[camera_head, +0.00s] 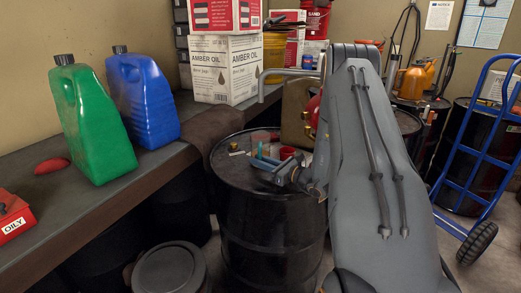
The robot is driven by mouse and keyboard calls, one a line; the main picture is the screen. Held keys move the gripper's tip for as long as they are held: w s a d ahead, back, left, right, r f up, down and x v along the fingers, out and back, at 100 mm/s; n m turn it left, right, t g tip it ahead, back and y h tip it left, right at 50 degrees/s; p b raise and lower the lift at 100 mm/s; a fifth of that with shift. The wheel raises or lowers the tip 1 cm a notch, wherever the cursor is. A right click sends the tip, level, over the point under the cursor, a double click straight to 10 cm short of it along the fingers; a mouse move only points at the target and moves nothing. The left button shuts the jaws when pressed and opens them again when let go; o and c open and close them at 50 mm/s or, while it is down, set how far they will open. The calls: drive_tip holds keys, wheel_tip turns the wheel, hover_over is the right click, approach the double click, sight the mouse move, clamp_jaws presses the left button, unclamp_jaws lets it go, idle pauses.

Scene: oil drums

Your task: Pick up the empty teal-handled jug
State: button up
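No jug with a clearly teal handle can be made out. A green jug (92,125) with a dark cap stands on the bench at left, and a blue jug (145,100) with a dark cap stands to its right. Whether either is empty does not show. A small teal upright piece (259,151) shows above the black drum's top, too small to identify. My gripper (287,176) is over the drum top at the end of my grey arm, well to the right of both jugs. Its fingers are not clear, so its opening and any hold cannot be told.
The black drum (270,235) stands mid-picture, with a red cup (287,153) and small items on top. The bench (75,215) holds a red box (13,217) and amber oil cartons (224,70). A blue hand truck (482,150) stands at right.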

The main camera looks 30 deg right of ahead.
clamp_jaws()
drive_tip(key=shift+r, duration=0.15)
